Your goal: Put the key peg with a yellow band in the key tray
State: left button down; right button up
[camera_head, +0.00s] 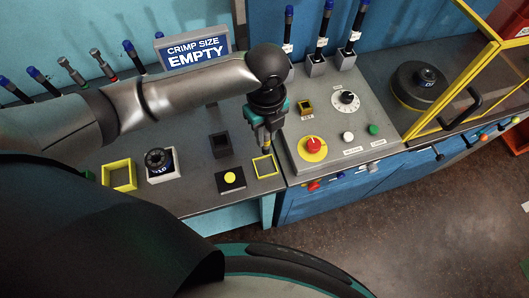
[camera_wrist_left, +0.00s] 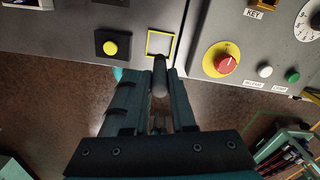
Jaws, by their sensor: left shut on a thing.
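My left gripper (camera_head: 266,138) points down at the front edge of the bench and is shut on a slim peg. In the left wrist view the peg (camera_wrist_left: 159,80) is a dark grey cylinder between the fingers (camera_wrist_left: 161,100). I cannot make out a yellow band clearly; a small yellowish part shows below the fingers in the head view. A yellow-edged square (camera_head: 276,172), which looks like the key tray, lies just below the gripper. In the left wrist view the peg's end overlaps the near edge of this square (camera_wrist_left: 149,43). I cannot tell the height between them. My right gripper is not in view.
Left of the square is a black block with a yellow button (camera_head: 230,178). On the right a control panel carries a red knob (camera_head: 313,144), a dial (camera_head: 346,101) and a KEY socket (camera_head: 305,107). A yellow-framed guard (camera_head: 457,80) stands farther right.

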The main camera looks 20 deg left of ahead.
pick_arm(q)
notch_tip(320, 180, down, 10)
jog(key=shift+f+b, duration=0.1)
jog(key=shift+b, duration=0.35)
jog(key=shift+f, duration=0.2)
jog(key=c, duration=0.7)
grip_release()
jog(key=shift+c, duration=0.2)
notch_tip(320, 180, up, 12)
jog(key=shift+r+p, duration=0.25)
jog(key=shift+p, duration=0.35)
